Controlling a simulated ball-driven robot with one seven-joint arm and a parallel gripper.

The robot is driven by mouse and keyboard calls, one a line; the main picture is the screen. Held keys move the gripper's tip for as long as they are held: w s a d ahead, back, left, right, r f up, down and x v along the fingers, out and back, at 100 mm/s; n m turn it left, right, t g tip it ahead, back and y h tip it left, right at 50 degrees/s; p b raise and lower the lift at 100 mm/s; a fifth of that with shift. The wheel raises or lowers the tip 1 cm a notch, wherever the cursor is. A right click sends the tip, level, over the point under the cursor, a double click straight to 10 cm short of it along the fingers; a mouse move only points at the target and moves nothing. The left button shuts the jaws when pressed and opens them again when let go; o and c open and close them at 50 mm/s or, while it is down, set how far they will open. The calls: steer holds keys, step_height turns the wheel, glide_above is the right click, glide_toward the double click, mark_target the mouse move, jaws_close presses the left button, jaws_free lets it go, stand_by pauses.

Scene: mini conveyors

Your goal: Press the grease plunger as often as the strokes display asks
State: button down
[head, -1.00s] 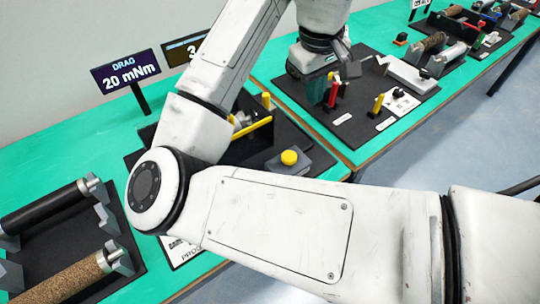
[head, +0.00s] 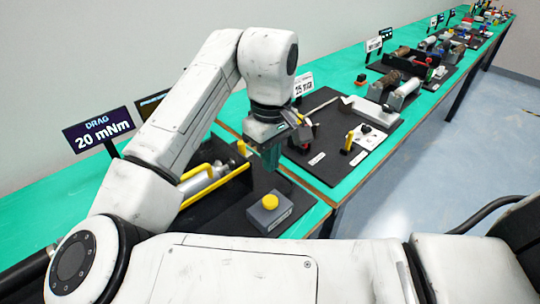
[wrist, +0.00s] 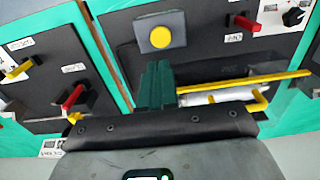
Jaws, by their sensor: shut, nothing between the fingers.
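A yellow round button (head: 270,202), which looks like the plunger, stands on a small grey box (head: 262,218) on the near black board. In the wrist view the yellow button (wrist: 160,37) is above and beyond the fingertips. My gripper (head: 271,168) has dark green fingers, pointing down, shut and empty. It appears above the board, behind the button in the head view, and is apart from it. It also shows in the wrist view (wrist: 157,70). A dark display (head: 150,103) behind my arm is mostly hidden, and its number cannot be read.
A yellow rail (head: 215,186) and a silver roller (head: 200,170) lie left of the button. A sign (head: 100,130) reads DRAG 20 mNm. Another black board (head: 340,135) with a yellow lever (head: 349,141) lies beyond a table seam. Green tabletop (head: 312,215) is free at the right edge.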

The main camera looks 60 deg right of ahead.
mark_target(271, 200)
step_height(271, 200, down, 10)
steer(key=shift+f, duration=0.25)
stand_by(0.4)
steer(key=shift+f, duration=0.95)
steer(key=shift+r+p, duration=0.5)
step_height(271, 200, up, 13)
steer(key=p, duration=0.3)
steer(key=shift+r, duration=0.15)
